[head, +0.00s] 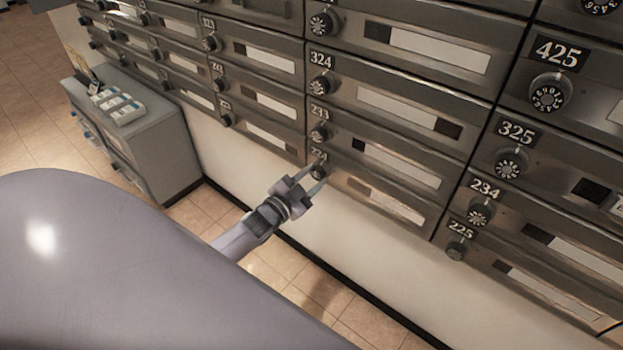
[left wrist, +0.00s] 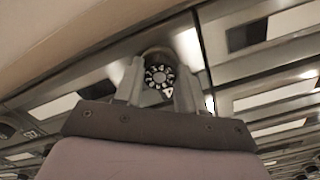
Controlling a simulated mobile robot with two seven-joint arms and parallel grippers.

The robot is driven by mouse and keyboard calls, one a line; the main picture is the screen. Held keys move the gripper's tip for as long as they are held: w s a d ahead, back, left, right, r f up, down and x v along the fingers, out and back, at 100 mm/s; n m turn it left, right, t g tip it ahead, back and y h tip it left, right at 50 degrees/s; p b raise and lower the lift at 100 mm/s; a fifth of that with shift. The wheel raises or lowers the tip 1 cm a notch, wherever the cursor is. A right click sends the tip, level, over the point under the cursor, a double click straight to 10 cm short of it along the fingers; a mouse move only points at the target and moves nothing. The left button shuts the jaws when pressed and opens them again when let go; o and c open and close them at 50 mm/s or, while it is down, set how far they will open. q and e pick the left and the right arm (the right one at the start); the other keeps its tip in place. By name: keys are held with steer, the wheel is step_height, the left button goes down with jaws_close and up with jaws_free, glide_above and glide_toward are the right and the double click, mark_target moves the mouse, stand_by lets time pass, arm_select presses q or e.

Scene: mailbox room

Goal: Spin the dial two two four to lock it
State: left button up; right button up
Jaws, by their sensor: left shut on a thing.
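The mailbox door labelled 224 (head: 385,200) is in the bottom row of its column in the head view. Its round dial (head: 318,172) sits at the door's upper left, under the number plate. My left gripper (head: 316,178) is at this dial, with one finger on each side of it. In the left wrist view, the black dial face with white numerals (left wrist: 160,77) shows between the two fingers of the left gripper (left wrist: 158,88). The fingers are shut on the dial. The numeral at its mark is too small to read. My right gripper is not in view.
More mailbox doors with dials surround it, such as 233 (head: 390,160) above and 225 (head: 545,290) to the lower right. A grey cabinet (head: 150,140) with small boxes on top stands at the left. Bare wall and tiled floor (head: 290,262) lie below.

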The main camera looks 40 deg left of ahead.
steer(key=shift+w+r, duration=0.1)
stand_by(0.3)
arm_select(q)
steer(key=o, duration=1.1)
steer(key=shift+c, duration=0.2)
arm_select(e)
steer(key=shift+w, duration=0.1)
arm_select(q)
steer(key=shift+s, duration=0.1)
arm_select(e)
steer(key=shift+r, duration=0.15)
arm_select(q)
steer(key=shift+s, duration=0.35)
steer(key=s+p, duration=0.2)
steer(key=s, duration=0.4)
steer(key=shift+a, duration=0.3)
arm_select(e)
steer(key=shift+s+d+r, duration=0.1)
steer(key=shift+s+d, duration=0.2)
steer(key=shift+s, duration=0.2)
arm_select(q)
steer(key=shift+s, duration=0.1)
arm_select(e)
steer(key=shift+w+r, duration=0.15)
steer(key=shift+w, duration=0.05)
